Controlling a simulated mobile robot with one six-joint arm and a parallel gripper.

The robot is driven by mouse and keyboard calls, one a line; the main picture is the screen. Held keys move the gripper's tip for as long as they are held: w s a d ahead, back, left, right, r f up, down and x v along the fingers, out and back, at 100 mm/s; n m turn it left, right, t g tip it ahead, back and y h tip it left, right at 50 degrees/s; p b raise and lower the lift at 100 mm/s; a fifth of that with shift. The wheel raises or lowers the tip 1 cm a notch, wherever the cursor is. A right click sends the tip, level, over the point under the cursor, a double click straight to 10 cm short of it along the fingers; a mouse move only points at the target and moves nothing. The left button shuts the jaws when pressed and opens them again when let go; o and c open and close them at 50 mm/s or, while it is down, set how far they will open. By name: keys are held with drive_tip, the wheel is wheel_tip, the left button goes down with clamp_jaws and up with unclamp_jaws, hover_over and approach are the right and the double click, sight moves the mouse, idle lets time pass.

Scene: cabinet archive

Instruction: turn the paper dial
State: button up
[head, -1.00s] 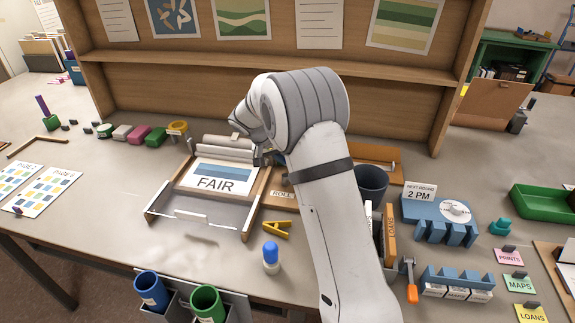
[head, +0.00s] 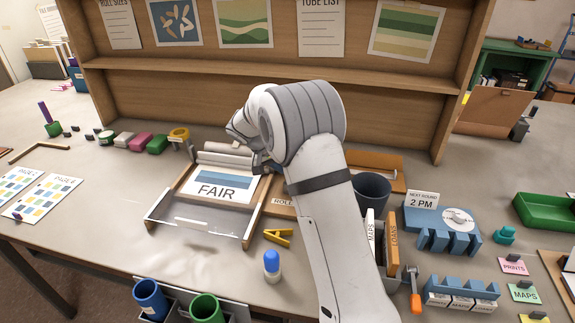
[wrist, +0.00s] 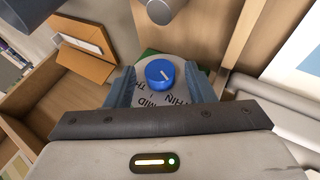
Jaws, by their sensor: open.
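The paper dial is a round blue knob (wrist: 160,73) with a white pointer line, on a pale plate lettered THIN, MID and a partly covered third word. In the head view my gripper (head: 259,160) is at the press's right rear, and my arm hides the dial.
The press with the FAIR sheet (head: 215,186) lies left of my gripper. A wooden tray (wrist: 48,100) with an orange-brown envelope (wrist: 78,48) is beside the dial. A grey cylinder end (wrist: 160,10) is just beyond the knob. A yellow clip (head: 279,236) and blue-capped bottle (head: 272,266) stand in front.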

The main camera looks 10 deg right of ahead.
drive_tip(key=v, duration=0.7)
drive_tip(key=shift+a+r+b, duration=0.2)
drive_tip(key=shift+r+b, duration=0.05)
drive_tip(key=shift+b, duration=0.15)
drive_tip(key=shift+s, duration=0.15)
drive_tip(key=s+d+r+n+y, duration=0.1)
drive_tip(key=s+d+r+y, duration=0.15)
drive_tip(key=s, duration=0.75)
drive_tip(key=s+d+r+n+y, duration=0.1)
drive_tip(key=s+d+r+y, duration=0.15)
drive_tip(key=s, duration=0.75)
drive_tip(key=s+f+n+y, duration=0.1)
drive_tip(key=s+f+y, duration=0.1)
drive_tip(key=s, duration=1.4)
drive_tip(key=shift+d+f+t, duration=0.3)
drive_tip(key=shift+d+f, duration=0.05)
drive_tip(key=shift+d, duration=0.1)
drive_tip(key=shift+c, duration=0.2)
